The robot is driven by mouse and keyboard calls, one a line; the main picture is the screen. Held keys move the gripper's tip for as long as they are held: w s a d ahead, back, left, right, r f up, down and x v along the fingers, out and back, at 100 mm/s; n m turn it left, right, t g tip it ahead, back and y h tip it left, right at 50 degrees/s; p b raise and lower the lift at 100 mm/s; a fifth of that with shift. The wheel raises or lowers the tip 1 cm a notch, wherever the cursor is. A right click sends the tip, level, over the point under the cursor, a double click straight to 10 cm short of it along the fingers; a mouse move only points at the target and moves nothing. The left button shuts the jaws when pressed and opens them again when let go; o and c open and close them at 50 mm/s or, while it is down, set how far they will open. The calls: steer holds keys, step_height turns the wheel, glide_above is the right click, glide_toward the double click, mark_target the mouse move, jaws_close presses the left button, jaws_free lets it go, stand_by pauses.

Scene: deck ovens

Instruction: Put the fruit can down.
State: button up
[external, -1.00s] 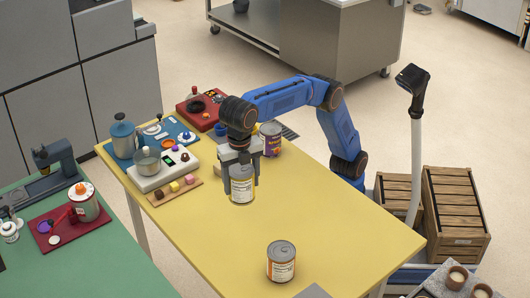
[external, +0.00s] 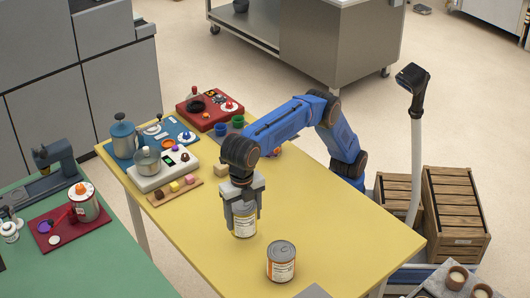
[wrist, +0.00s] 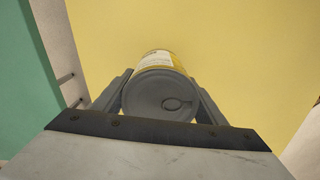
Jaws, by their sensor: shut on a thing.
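My gripper (external: 242,207) points down over the yellow table (external: 330,215) and is shut on a can with a yellow and white label (external: 244,223), which I take to be the fruit can. The can is upright, with its upper part between the fingers. In the wrist view, the can's grey lid with a pull ring (wrist: 162,97) shows between the two fingers. I cannot tell whether its bottom touches the table. A second can with an orange and white label (external: 281,263) stands on the table to the right and nearer the camera.
At the table's far left are a white scale-like unit (external: 163,168), a board with small blocks (external: 175,191), a blue tray (external: 170,135) and a red tray (external: 207,108). A green table (external: 100,265) stands at left. The yellow table's right part is clear.

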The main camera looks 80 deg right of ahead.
mark_target(243, 205)
steer(key=shift+f, duration=2.3)
steer(key=shift+f, duration=0.15)
steer(key=o, duration=1.6)
step_height(243, 205, up, 12)
